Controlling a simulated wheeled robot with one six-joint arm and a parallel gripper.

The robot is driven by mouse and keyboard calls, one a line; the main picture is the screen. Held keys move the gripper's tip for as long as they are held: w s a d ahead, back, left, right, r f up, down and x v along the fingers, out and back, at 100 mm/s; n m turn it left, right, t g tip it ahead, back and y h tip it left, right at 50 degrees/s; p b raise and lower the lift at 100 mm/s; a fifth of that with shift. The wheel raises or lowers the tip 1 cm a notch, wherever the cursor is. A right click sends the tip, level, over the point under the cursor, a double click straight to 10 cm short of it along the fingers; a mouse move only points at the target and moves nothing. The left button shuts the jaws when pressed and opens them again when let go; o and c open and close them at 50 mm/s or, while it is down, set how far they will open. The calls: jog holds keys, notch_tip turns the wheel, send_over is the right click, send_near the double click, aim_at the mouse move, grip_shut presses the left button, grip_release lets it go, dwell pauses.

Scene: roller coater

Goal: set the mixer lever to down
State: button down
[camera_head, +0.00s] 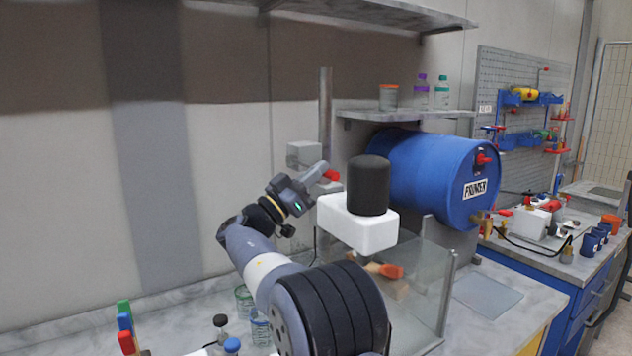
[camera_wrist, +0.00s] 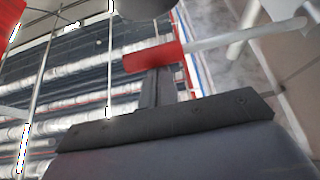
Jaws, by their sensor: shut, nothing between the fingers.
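The mixer has a white housing (camera_head: 345,228) with a black cylinder (camera_head: 367,185) on top, above a clear tank. A red lever grip (camera_head: 331,175) shows behind the housing, at its upper left. In the wrist view the red grip (camera_wrist: 153,57) sits on a pale rod (camera_wrist: 245,36) that runs right and slightly up. My gripper (camera_head: 314,177) is beside the grip in the head view. In the wrist view its dark fingers (camera_wrist: 157,88) are shut and empty, their tips right at the red grip. I cannot tell whether they touch it.
A grey box (camera_head: 304,154) is near a vertical post behind the lever. A large blue drum (camera_head: 420,170) lies to the right, under a shelf (camera_head: 405,114) with bottles. Jars stand on the bench at lower left.

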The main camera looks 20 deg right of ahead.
jog(key=shift+f+b, duration=0.65)
jog(key=b+v, duration=0.3)
jog(key=v, duration=0.7)
jog(key=shift+a, duration=0.3)
jog(key=shift+s, duration=0.1)
jog(key=p+x, duration=0.5)
jog(key=x, duration=0.6)
jog(key=shift+r, duration=0.45)
jog(key=shift+f, duration=0.15)
